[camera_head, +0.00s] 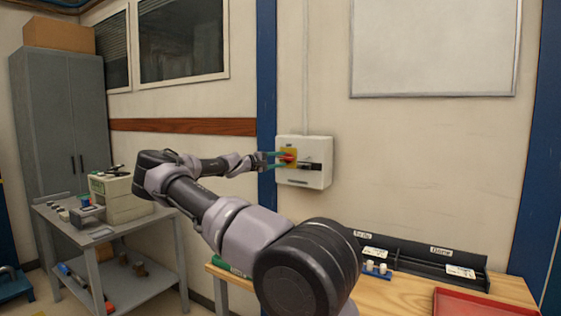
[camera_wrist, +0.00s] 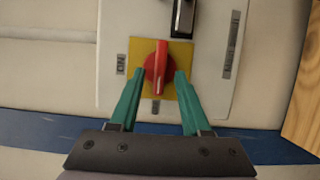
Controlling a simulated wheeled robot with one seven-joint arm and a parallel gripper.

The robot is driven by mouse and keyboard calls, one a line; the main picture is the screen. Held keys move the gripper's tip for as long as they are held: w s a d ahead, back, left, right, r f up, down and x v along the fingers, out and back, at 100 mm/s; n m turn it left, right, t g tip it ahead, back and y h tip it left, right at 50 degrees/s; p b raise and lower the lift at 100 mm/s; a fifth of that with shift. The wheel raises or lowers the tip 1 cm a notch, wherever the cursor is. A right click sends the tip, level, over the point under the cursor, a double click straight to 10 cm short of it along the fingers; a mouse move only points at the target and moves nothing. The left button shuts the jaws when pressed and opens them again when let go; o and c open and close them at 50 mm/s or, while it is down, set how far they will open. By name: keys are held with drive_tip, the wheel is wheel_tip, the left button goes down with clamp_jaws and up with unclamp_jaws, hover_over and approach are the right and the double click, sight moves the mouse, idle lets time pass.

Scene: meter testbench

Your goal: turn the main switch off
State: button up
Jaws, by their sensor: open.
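The main switch is a red rotary knob (camera_wrist: 157,68) on a yellow square plate (camera_wrist: 135,48). It sits on a white wall box (camera_head: 318,178), which also shows in the wrist view (camera_wrist: 215,95). In the wrist view the knob's handle runs up and down the picture, and a label reading ON is left of the plate. My gripper (camera_wrist: 157,82) is open, with its green fingers on either side of the knob's lower part. The red knob shows small between the fingers in the head view (camera_head: 288,158). I cannot tell whether the fingers touch it.
A black part (camera_wrist: 183,18) sits on the box beside the knob. A wooden table (camera_head: 405,296) with a red tray (camera_head: 480,305) and black racks is below right. A grey cart (camera_head: 150,233) with instruments is at left. The wall around the box is clear.

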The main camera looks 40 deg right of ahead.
drive_tip(key=a, duration=1)
drive_tip(key=shift+a, duration=0.2)
